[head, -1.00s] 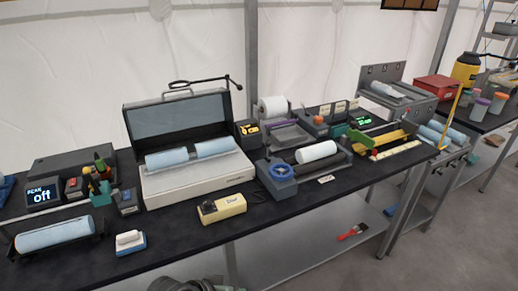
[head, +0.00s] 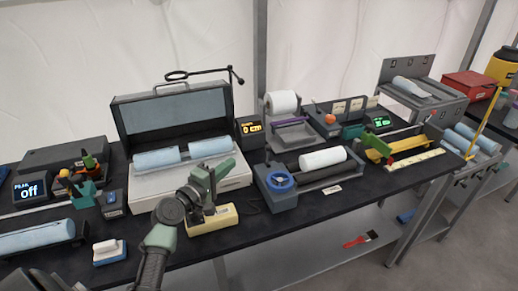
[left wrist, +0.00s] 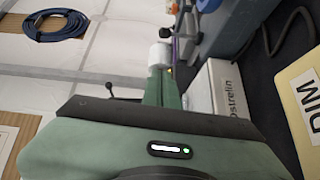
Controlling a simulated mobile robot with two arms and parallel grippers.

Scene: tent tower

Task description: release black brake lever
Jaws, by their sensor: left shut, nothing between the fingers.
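A thin black rod (head: 205,74) with a ring at one end and a ball-tipped upright at the other stands behind the open case. I cannot tell if it is the brake lever; no other black lever shows clearly. A winding unit (head: 283,201) with a blue handwheel (head: 280,180) and a white roll (head: 322,159) sits right of the case. My left gripper (head: 218,172) is shut and empty, in front of the case's right part and left of the handwheel. Its green fingers (left wrist: 162,88) also show in the left wrist view. My right gripper is not in view.
The open case (head: 150,187) holds light blue rolls. A cream box (head: 215,222) lies below my left gripper. A display (head: 249,128) reads 0 cm; another (head: 31,188) reads off. Bare black bench (head: 270,228) shows in front.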

